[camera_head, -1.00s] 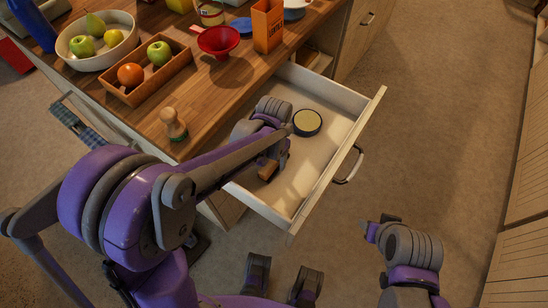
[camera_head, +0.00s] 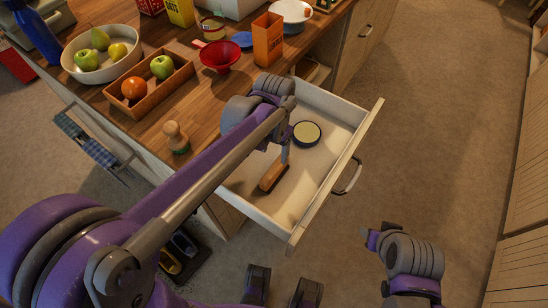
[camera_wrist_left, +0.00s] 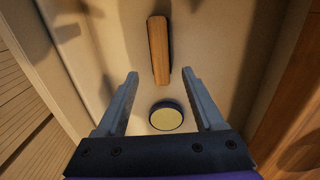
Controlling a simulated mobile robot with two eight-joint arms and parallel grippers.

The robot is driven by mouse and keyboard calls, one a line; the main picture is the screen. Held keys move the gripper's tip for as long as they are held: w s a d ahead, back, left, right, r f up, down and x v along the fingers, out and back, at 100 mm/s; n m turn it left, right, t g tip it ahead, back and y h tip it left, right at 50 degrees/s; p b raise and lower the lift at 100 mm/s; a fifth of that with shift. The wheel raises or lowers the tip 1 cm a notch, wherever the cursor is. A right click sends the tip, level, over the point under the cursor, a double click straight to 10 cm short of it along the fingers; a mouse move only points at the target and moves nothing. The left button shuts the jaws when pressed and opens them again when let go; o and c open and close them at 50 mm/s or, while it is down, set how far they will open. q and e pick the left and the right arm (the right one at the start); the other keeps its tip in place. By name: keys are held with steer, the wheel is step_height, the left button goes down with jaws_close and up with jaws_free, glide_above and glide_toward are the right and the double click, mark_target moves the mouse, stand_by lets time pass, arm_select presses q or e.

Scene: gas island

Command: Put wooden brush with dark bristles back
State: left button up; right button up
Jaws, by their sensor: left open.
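The wooden brush (camera_head: 273,175) lies in the open drawer (camera_head: 332,185), apart from the walls. In the left wrist view the brush (camera_wrist_left: 158,50) shows its wooden back and a dark strip of bristles along one side. My left gripper (camera_head: 285,154) is above the drawer, over the space between the brush and a round tin. In its wrist view the left gripper (camera_wrist_left: 160,72) is open, with nothing between its fingers; the brush lies beyond the fingertips. My right gripper (camera_head: 370,236) is right of the drawer, over the floor; its jaws are unclear.
The round dark tin with a pale top (camera_head: 307,133) lies in the drawer. A knob-handled brush (camera_head: 175,138) stands on the counter edge. A wooden box with fruit (camera_head: 150,84), a red funnel (camera_head: 220,57) and an orange carton (camera_head: 268,40) stand behind. Floor at right is clear.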

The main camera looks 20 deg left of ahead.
arm_select(q)
steer(key=s+a+n+t, duration=0.2)
steer(key=s+a, duration=0.1)
steer(key=s, duration=0.4)
steer(key=s+a+f+n+t, duration=0.1)
steer(key=s+a+n+t, duration=0.1)
steer(key=s, duration=0.6)
steer(key=shift+s+a+t, duration=0.25)
steer(key=shift+a+t, duration=0.35)
steer(key=shift+a, duration=0.2)
arm_select(e)
steer(key=shift+r, duration=0.1)
arm_select(q)
steer(key=shift+f, duration=0.15)
